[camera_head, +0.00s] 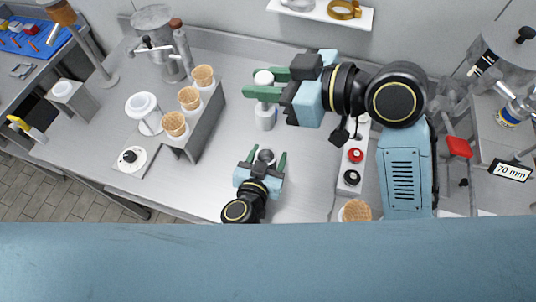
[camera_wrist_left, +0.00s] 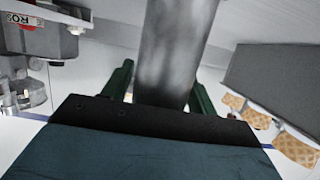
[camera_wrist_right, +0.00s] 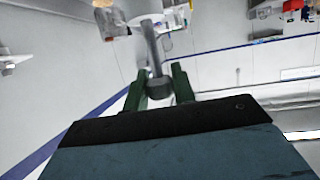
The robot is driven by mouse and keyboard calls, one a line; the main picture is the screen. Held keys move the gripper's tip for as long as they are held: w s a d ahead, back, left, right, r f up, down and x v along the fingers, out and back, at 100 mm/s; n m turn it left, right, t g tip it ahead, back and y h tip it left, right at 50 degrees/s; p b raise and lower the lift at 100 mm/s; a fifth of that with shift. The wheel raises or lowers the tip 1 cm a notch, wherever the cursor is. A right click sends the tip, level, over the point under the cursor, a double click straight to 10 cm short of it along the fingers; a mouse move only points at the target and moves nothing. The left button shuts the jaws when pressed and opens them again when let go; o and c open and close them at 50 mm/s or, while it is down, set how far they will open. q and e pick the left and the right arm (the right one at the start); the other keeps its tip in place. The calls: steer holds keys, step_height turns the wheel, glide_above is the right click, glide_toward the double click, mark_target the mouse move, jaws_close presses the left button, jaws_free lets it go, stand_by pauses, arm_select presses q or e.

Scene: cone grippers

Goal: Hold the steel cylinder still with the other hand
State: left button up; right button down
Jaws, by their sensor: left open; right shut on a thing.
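The steel cylinder (camera_head: 265,156) stands upright on the bench, its open top showing in the head view. It fills the middle of the left wrist view (camera_wrist_left: 175,50). My left gripper (camera_head: 267,152) is open, with one green finger on each side of the cylinder; whether either finger touches it I cannot tell. My right gripper (camera_head: 257,84) is farther back, shut on a grey rod-like piece (camera_wrist_right: 158,87) with a dark end. A white round top (camera_head: 263,77) shows at its fingers, and a white and grey body (camera_head: 266,118) stands below; how these join is hidden.
A grey rack (camera_head: 208,112) with several waffle cones stands left of the cylinder. A small dial plate (camera_head: 133,160) and a white cup holder (camera_head: 145,112) are farther left. A panel with a red knob (camera_head: 355,155) stands to the right. Bare bench lies around the cylinder.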

arm_select(q)
steer(key=n+y, duration=0.3)
steer(key=y, duration=0.1)
steer(key=shift+a+t, duration=0.1)
steer(key=shift+t, duration=0.3)
steer(key=shift+a+n+y, duration=0.2)
steer(key=shift+n+y, duration=0.6)
steer(key=shift+y, duration=0.1)
steer(key=shift+c, duration=0.5)
jaws_close()
steer(key=shift+w+f+m+h, duration=0.1)
steer(key=shift+m+h, duration=0.2)
